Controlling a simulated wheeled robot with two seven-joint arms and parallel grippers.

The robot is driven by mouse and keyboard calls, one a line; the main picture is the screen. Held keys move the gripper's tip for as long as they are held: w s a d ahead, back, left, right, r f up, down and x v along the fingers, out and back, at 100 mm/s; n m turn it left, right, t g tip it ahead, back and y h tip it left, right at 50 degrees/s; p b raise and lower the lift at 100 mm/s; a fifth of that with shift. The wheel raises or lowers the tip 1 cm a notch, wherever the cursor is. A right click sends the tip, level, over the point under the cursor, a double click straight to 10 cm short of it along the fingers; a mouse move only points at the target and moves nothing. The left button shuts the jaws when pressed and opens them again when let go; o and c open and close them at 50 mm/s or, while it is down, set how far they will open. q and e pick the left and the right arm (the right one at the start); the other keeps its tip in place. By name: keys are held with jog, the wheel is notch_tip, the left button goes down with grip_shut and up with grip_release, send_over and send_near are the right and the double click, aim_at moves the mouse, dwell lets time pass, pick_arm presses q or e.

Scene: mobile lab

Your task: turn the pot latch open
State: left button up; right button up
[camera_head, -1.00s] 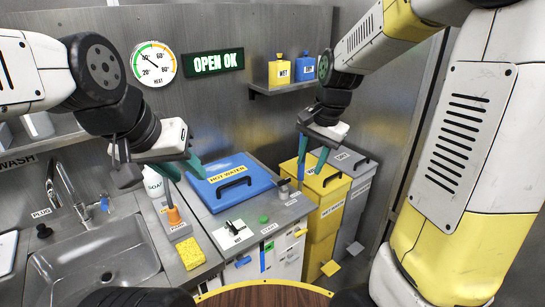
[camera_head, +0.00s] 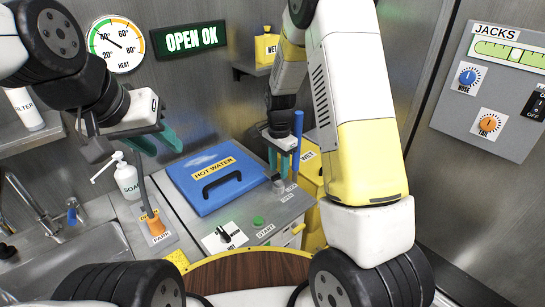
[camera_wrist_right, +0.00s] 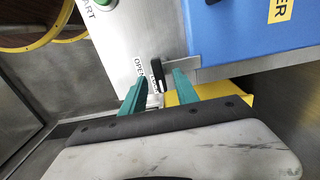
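The pot latch (camera_wrist_right: 155,76) is a small dark lever beside the OPEN and LOCK labels. In the head view its grey mount (camera_head: 279,184) is at the right front corner of the blue HOT WATER lid (camera_head: 200,167), which is shut. My right gripper (camera_head: 284,166) is open just above the latch. In the right wrist view its teal fingertips (camera_wrist_right: 159,81) are apart, one on each side of the lever. I cannot tell whether they touch it.
A green START button (camera_head: 259,221) and a black switch (camera_head: 226,236) are on the panel before the lid. A yellow WET bin (camera_head: 310,178) stands right of the latch. A blue upright bar (camera_head: 297,140) is close to my right gripper. The sink is at left.

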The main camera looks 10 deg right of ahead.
jog(key=shift+f, duration=0.7)
grip_shut()
dwell(1.0)
